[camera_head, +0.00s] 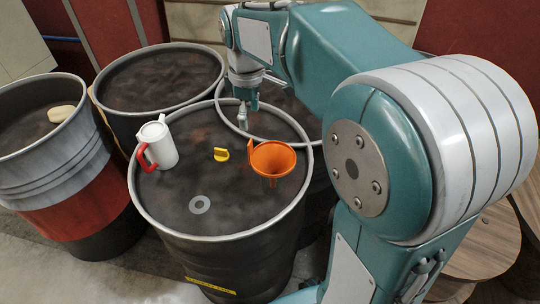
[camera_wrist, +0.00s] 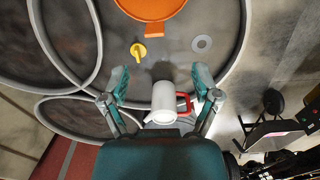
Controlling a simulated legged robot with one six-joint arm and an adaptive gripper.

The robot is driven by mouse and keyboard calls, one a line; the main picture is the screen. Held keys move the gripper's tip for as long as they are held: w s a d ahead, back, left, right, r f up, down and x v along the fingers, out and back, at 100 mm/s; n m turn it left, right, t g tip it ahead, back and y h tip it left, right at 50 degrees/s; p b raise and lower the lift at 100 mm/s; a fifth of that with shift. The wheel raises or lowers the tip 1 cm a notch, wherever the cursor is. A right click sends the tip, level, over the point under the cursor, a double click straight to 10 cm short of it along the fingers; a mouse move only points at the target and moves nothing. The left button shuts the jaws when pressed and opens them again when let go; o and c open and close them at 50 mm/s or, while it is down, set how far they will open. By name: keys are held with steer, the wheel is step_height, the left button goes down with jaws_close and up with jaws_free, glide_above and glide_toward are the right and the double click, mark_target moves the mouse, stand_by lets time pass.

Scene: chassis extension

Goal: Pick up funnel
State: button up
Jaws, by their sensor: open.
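The orange funnel (camera_head: 272,158) stands on top of the dark barrel, wide mouth up, with a tab on its left rim. In the wrist view the funnel (camera_wrist: 148,10) is cut off by the top edge, beyond the fingertips. My gripper (camera_head: 243,112) is above the far side of the barrel top, behind the funnel and to its left. In the wrist view its two fingers (camera_wrist: 160,78) are spread apart and hold nothing. They are clear of the funnel.
A white jug (camera_head: 157,145) with a red handle stands at the barrel's left; in the wrist view it (camera_wrist: 163,103) appears between the fingers. Other barrels (camera_head: 160,78) stand close by.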

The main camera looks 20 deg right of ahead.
mark_target(250, 141)
steer(key=shift+w+a+f+n, duration=0.25)
steer(key=shift+w+f+n, duration=0.1)
steer(key=shift+w, duration=0.15)
steer(key=f, duration=0.4)
steer(key=d+f, duration=0.1)
steer(key=f, duration=0.5)
steer(key=shift+w+a+f, duration=0.15)
steer(key=shift+a+f, duration=0.15)
steer(key=shift+f, duration=0.05)
steer(key=shift+d, duration=0.1)
jaws_close()
